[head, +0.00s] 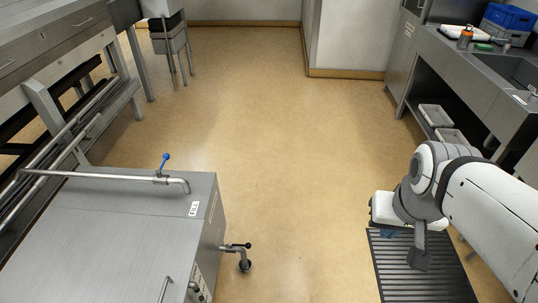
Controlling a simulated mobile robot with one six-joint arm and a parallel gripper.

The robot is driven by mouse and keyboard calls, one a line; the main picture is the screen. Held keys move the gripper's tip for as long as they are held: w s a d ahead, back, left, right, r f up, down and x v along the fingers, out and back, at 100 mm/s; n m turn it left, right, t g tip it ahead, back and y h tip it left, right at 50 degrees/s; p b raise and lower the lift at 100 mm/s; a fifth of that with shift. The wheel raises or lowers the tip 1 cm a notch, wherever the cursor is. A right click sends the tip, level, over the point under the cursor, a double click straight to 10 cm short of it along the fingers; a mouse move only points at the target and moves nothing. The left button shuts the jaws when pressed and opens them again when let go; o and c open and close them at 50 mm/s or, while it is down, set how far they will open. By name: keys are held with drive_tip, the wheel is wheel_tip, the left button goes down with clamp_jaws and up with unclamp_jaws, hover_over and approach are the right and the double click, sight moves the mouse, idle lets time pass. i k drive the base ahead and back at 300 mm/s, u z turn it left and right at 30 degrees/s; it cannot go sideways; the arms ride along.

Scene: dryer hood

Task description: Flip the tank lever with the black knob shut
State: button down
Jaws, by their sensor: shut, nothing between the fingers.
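The steel tank (110,235) stands at the lower left. The lever with the black knob (247,245) is on an outlet pipe low on the tank's right side. It points to the right, away from the tank, above a dark pipe end (245,265). A second lever with a blue handle (165,160) stands up from the pipe over the tank top, near the "FILL" label. My gripper (420,260) hangs down at the right over the dark floor grate, well apart from the black-knob lever. It looks shut and empty, though its fingertips are small and partly unclear.
Open tan floor (290,170) lies between the tank and my arm. A dark slatted grate (425,285) is below my gripper. A sink counter (475,65) runs along the right, and a steel bench (55,45) stands at the left. A grab handle (165,290) is on the tank.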

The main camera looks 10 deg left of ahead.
sight(248, 244)
drive_tip(key=u, duration=0.45)
drive_tip(key=i, duration=1.15)
drive_tip(key=u, duration=0.95)
drive_tip(key=k, duration=0.8)
drive_tip(key=u, duration=0.15)
drive_tip(key=i, duration=0.9)
drive_tip(key=z, duration=0.05)
